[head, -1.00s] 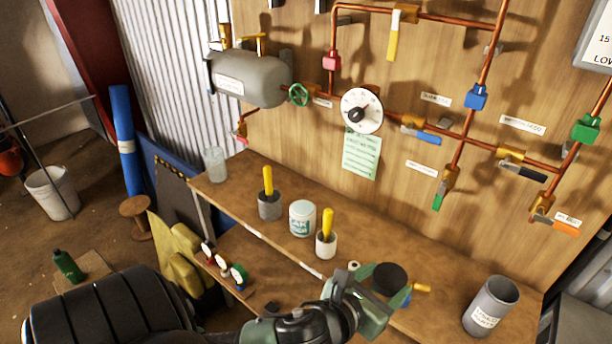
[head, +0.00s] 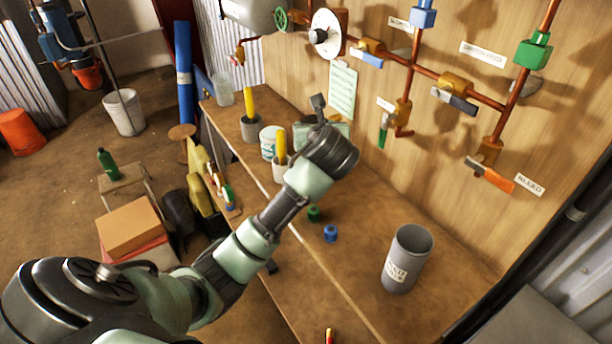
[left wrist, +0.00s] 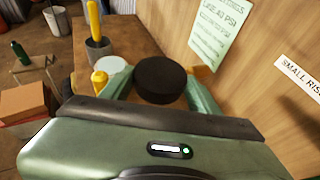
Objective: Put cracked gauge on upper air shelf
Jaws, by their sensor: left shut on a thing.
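My left gripper (left wrist: 160,92) is shut on a black round thing (left wrist: 160,72), seen between its green fingers in the left wrist view. No dial face shows on it, so I cannot tell if it is the cracked gauge. In the head view the left gripper (head: 322,128) is above the upper wooden shelf (head: 350,262), near the board, partly hidden behind my wrist. Small gauges (head: 227,196) stand on the lower shelf (head: 262,290) at the left; whether one is cracked is too small to tell. My right gripper is not in view.
Yellow-handled brushes in pots (head: 250,127), a white tub (head: 268,142), a green cap (head: 313,213), a blue cap (head: 330,233) and a grey bin (head: 407,258) stand on the upper shelf. Copper pipes with valves (head: 455,83) jut from the board. Shelf around the bin is clear.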

